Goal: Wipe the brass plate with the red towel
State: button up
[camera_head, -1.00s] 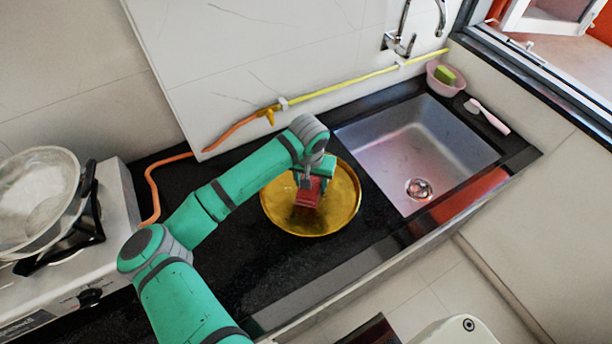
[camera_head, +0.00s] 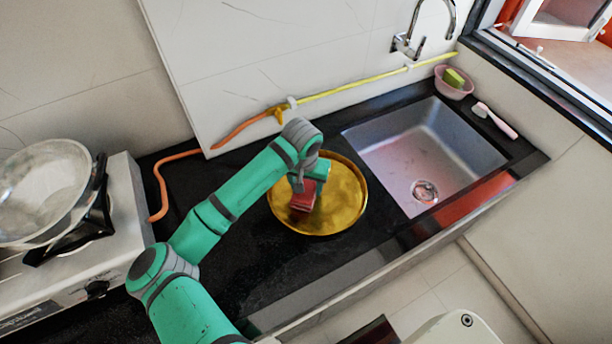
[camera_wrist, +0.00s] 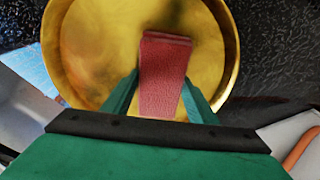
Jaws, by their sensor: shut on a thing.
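The brass plate (camera_head: 345,205) is a round, shallow, golden dish on the black counter, between the stove and the sink. In the wrist view its shiny inner surface (camera_wrist: 100,45) fills much of the picture. The red towel (camera_wrist: 163,80) is a small folded block. My gripper (camera_wrist: 162,100) is shut on the towel, with one green finger on each side. In the head view the towel (camera_head: 304,197) is over the left part of the plate, inside the rim. I cannot tell whether it touches the plate's surface. My wrist hides part of the plate.
A sink (camera_head: 425,150) is to the right, with a pink bowl (camera_head: 453,84) holding a sponge and a brush (camera_head: 495,121) behind it. A stove with a pan (camera_head: 45,190) is at left. An orange and yellow hose (camera_head: 345,86) runs along the wall.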

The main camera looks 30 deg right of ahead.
jog(key=shift+d+r, duration=0.2)
jog(key=shift+r, duration=0.85)
jog(key=shift+a+r, duration=0.1)
jog(key=shift+r, duration=2.9)
